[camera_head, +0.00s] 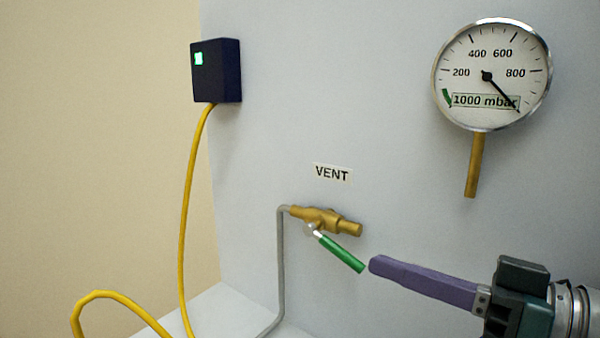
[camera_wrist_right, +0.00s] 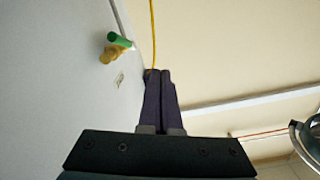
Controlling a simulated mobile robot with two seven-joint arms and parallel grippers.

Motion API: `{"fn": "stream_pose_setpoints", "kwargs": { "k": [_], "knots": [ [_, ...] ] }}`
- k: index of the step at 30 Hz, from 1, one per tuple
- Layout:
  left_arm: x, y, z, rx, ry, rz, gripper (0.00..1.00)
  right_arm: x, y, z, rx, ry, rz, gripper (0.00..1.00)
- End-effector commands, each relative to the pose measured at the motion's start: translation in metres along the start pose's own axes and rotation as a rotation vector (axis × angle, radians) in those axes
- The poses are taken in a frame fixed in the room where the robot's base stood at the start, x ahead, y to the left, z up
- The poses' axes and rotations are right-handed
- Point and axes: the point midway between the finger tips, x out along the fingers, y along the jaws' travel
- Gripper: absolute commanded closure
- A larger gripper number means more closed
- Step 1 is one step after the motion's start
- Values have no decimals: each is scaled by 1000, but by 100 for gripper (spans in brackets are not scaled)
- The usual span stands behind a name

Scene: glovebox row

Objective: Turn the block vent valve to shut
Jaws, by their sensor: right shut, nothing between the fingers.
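The vent valve (camera_head: 325,219) is a brass body on the grey panel, below a white VENT label (camera_head: 332,174). Its green lever (camera_head: 342,253) slants down and to the right from the body. In the right wrist view the green lever (camera_wrist_right: 120,40) and brass valve body (camera_wrist_right: 110,54) show at the upper left. My right gripper (camera_head: 374,265) has long purple fingers that are shut and empty. In the head view its tips appear just right of the lever's free end; I cannot tell whether they touch. It also shows in the right wrist view (camera_wrist_right: 159,73). My left gripper is not in view.
A round gauge (camera_head: 491,74) at the upper right points near 1000 mbar. A dark box (camera_head: 216,71) with a green light hangs at the upper left, with a yellow cable (camera_head: 185,220) below it. A grey pipe (camera_head: 281,270) runs down from the valve.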

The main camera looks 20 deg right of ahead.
Motion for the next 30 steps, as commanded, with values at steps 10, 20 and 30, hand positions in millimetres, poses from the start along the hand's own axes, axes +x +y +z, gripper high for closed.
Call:
{"fn": "stream_pose_setpoints", "kwargs": {
  "k": [10,20,30],
  "knots": [
    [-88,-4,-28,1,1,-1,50,-46,5,-66,-470,-371,155,100],
    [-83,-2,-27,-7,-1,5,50,-13,18,-52,-492,-384,164,100],
    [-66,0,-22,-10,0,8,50,48,38,-21,-491,-388,164,100]
  ]
}}
